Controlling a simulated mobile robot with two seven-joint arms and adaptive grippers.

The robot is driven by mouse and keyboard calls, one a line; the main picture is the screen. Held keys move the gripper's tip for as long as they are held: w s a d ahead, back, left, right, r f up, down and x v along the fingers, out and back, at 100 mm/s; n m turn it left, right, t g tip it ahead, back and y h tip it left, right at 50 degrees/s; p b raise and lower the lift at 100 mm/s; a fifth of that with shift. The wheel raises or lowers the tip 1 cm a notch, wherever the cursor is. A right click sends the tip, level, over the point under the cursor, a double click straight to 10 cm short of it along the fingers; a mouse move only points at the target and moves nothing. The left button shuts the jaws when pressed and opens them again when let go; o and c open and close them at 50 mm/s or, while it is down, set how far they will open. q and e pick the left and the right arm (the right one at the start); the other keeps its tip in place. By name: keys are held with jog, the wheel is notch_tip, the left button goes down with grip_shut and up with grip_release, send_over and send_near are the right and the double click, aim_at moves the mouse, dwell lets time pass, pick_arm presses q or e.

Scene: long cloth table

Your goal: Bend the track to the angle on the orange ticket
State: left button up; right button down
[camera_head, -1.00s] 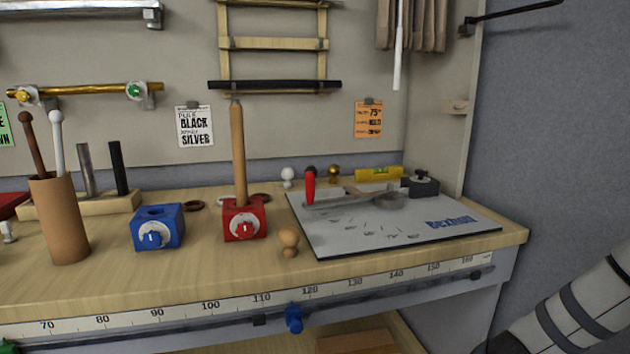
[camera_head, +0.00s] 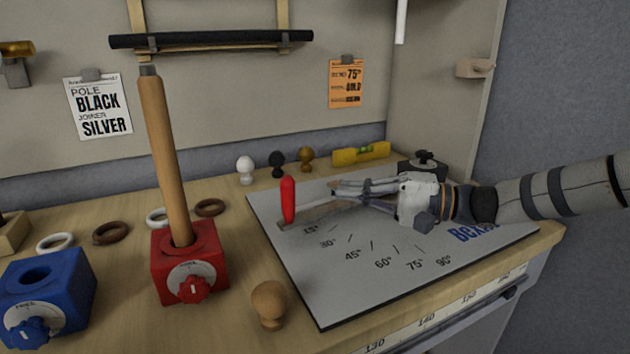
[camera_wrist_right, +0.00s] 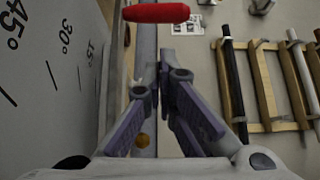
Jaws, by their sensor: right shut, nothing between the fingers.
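The orange ticket (camera_head: 347,83) hangs on the back wall and shows 75° and GOLD. The grey bending board (camera_head: 345,285) lies on the table with angle marks from 15° to 90°. A lever with an upright red handle (camera_head: 288,200) stands at its left side, just behind the 15° mark. Its grey bar runs right, partly hidden by my gripper; I cannot tell the track from it. My right gripper (camera_head: 335,190) is shut and empty over the board, right of the handle. The red handle (camera_wrist_right: 155,12) lies ahead of its fingertips in the wrist view.
A red block (camera_head: 190,262) holding a wooden pole (camera_head: 166,160), a blue block (camera_head: 45,295) and a wooden knob (camera_head: 269,303) stand left of the board. Several small knobs and a yellow level (camera_head: 361,153) stand behind it. A black clamp (camera_head: 422,166) is at its back right.

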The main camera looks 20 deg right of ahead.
jog(key=x, duration=0.7)
jog(key=shift+a+f+b, duration=0.25)
jog(key=shift+a+b, duration=0.1)
jog(key=shift+w+a+r, duration=0.1)
jog(key=shift+w+a, duration=0.25)
jog(key=shift+a, duration=0.05)
pick_arm(q)
jog(key=shift+s+f, duration=0.55)
jog(key=shift+s, duration=0.15)
pick_arm(e)
jog(key=shift+s, duration=0.1)
